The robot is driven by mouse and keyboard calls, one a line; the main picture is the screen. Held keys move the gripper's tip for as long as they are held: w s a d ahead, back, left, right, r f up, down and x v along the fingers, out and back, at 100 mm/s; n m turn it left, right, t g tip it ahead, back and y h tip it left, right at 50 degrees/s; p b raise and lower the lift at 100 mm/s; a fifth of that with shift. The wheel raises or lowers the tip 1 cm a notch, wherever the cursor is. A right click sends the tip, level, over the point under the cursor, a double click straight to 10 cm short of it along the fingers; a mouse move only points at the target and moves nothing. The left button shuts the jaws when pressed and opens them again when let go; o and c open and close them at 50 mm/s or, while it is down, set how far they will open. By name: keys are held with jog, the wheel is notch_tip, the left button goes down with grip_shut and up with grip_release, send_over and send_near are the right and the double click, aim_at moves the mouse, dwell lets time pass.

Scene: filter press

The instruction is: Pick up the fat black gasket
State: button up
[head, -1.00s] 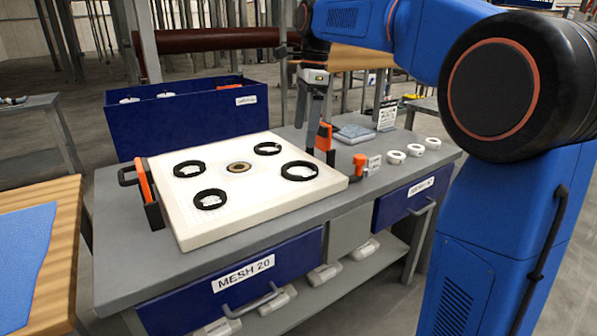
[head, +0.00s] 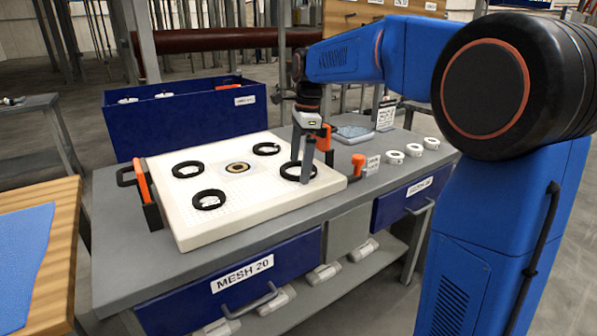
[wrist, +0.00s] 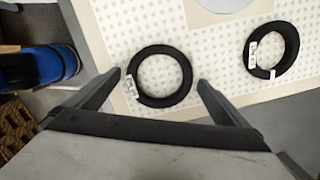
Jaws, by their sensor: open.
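Several black ring gaskets lie flat on a white perforated plate (head: 240,215). In the wrist view this gasket (wrist: 133,76) sits between my open fingers (wrist: 159,80), one on each side, with nothing held. Another gasket (wrist: 248,50), with white tags, lies to its right. Other gaskets show at the back (head: 256,150), left (head: 174,171) and front (head: 196,202). I cannot tell for certain which ring is the fat one.
The plate lies on a grey bench (head: 120,265) with an orange-and-black clamp (head: 144,190) at its left. A small orange knob (head: 358,161) and several white rings (head: 414,149) are to the right. A blue bin (head: 180,127) stands behind.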

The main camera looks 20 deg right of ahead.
jog(key=c, duration=1.2)
jog(key=shift+o, duration=0.2)
notch_tip(320, 180, up, 10)
